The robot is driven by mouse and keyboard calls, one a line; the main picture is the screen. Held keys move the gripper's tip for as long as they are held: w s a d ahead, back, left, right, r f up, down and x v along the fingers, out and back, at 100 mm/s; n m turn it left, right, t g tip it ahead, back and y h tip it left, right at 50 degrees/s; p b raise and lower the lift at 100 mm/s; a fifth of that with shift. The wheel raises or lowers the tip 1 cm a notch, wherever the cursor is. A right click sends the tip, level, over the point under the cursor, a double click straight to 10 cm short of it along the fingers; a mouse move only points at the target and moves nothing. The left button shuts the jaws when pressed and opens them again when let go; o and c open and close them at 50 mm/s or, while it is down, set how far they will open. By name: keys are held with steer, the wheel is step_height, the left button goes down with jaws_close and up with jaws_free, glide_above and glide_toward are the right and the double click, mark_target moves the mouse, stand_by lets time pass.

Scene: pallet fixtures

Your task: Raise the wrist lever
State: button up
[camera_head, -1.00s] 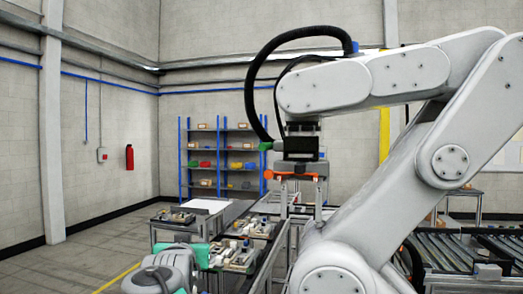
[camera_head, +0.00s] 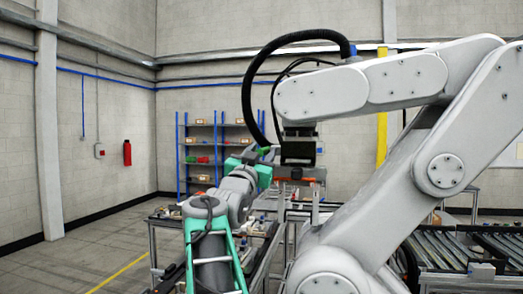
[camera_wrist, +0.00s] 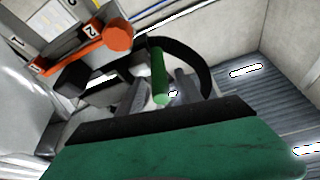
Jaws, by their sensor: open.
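A large white industrial arm (camera_head: 365,85) fills the right of the head view. At its wrist, a small green lever (camera_head: 265,150) sticks out to the left; it also shows as a green rod with a rounded end in the wrist view (camera_wrist: 159,72). An orange lever (camera_wrist: 105,45) lies beside number labels 1 and 2. My teal and grey gripper (camera_head: 258,166) is beside the industrial wrist, close to the green lever. In the wrist view my open gripper (camera_wrist: 157,94) has grey fingers on either side of the green rod; contact cannot be told.
A black hose (camera_head: 250,90) loops over the industrial wrist. Benches with parts (camera_head: 165,213) stand behind my arm, and a roller conveyor (camera_head: 450,252) is at the right. A blue shelf rack (camera_head: 179,160) stands at the back wall. The floor at left is clear.

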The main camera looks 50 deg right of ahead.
jaws_close()
stand_by(0.3)
stand_by(1.1)
